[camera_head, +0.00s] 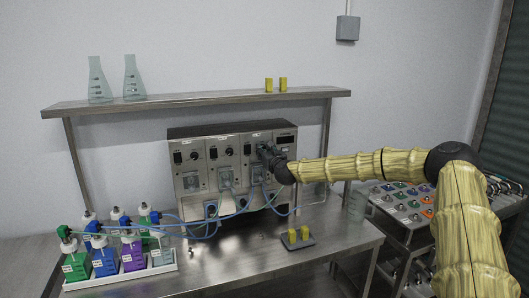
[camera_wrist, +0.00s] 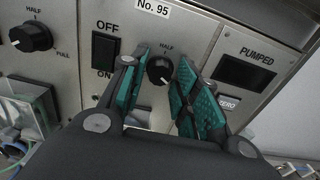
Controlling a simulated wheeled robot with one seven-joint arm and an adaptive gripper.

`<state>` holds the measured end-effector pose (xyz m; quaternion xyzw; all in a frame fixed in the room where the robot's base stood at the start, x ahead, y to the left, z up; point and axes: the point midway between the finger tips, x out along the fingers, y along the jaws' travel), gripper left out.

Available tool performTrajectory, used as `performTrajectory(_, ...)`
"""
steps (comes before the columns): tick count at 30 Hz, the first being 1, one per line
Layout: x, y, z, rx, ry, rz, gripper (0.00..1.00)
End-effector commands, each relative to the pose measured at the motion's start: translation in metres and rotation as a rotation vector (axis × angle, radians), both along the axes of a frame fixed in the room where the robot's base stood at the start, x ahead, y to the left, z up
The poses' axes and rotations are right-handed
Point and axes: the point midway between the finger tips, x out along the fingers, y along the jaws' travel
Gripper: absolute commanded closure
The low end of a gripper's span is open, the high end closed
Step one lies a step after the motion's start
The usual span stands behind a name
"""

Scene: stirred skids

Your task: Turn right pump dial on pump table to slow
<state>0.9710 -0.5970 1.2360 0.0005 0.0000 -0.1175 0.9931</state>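The right pump dial (camera_wrist: 159,70) is a black round knob on the rightmost grey pump panel, under the "HALF" mark. My gripper (camera_wrist: 160,88) is open, with its teal-padded fingers on the left and right of this dial. A gap seems to show between the dial and each finger; I cannot tell whether either touches. The fingers hide the dial's other marks. In the head view, my gripper (camera_head: 268,156) is at the right part of the pump unit (camera_head: 192,205) and covers the dial there. The pump unit stands on the steel pump table (camera_head: 235,262).
Left of the dial are an OFF/ON switch (camera_wrist: 104,50) and another black dial (camera_wrist: 31,37). A "PUMPED" display (camera_wrist: 244,73) is on the right. Blue tubes run to several bottles (camera_head: 132,255) at the table's left.

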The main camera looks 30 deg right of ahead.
Motion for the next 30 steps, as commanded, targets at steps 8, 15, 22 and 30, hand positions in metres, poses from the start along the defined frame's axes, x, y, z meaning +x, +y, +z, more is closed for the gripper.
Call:
performTrajectory(8,-0.0004,-0.0006,-0.0002,-0.001,0.000,-0.001,1.00)
performTrajectory(15,-0.0005,-0.0009,-0.0024,-0.045,0.010,-0.001,1.00)
performTrajectory(22,-0.0006,-0.0011,-0.0045,-0.178,0.041,-0.001,1.00)
performTrajectory(30,-0.0005,-0.0011,-0.0045,-0.421,0.099,-0.001,1.00)
